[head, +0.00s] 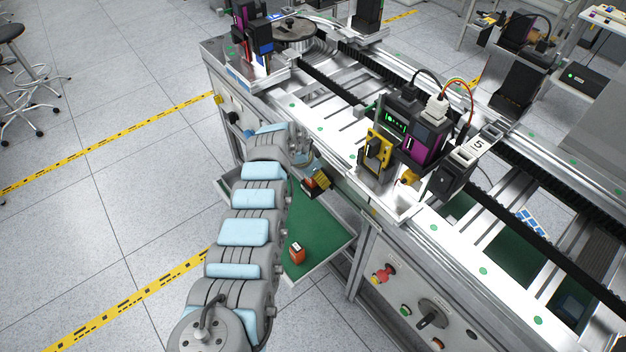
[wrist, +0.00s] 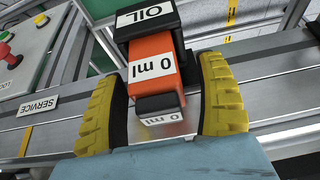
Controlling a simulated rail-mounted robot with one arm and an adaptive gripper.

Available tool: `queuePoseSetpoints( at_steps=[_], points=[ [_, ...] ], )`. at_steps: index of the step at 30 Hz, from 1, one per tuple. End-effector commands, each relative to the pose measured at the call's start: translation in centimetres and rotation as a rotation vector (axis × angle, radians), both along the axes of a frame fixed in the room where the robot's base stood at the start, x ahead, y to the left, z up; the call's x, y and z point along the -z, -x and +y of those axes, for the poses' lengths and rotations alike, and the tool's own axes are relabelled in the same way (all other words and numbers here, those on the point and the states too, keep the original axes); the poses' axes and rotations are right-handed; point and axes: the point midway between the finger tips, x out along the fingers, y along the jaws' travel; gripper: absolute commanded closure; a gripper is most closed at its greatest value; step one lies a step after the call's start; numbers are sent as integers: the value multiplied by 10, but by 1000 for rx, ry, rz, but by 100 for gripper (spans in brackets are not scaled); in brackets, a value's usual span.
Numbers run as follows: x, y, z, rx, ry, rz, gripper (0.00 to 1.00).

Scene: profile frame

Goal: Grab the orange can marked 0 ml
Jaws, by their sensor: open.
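The orange can marked 0 ml (wrist: 152,66) shows in the wrist view, with a black part labelled OIL (wrist: 145,18) above the orange face. It lies between the two yellow-padded fingers of my gripper (head: 318,181). The fingers are open, with a visible gap beside the can on the right; contact on the left is unclear. In the head view, a small orange and dark can (head: 309,183) shows beside the fingers, partly hidden. Another orange can (head: 297,253) stands on the green tray, its marking too small to read.
The green tray (head: 323,235) juts out from the metal conveyor frame (head: 340,185). A device with yellow and purple parts (head: 420,140) stands on the frame to the right. A control panel with a red button (head: 383,273) is at the lower right. Open floor lies left.

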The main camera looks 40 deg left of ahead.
Motion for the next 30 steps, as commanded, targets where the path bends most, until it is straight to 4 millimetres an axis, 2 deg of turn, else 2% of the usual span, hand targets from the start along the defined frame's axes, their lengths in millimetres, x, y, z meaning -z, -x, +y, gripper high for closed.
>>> queuePoseSetpoints(
  at_steps=[8,9,16,17,30],
  points=[
    [0,0,0,0,0,0,28],
    [0,0,0,0,0,0,32],
    [0,-1,0,0,0,0,98],
    [0,0,0,0,0,0,100],
    [0,0,0,0,0,0,100]
  ],
)
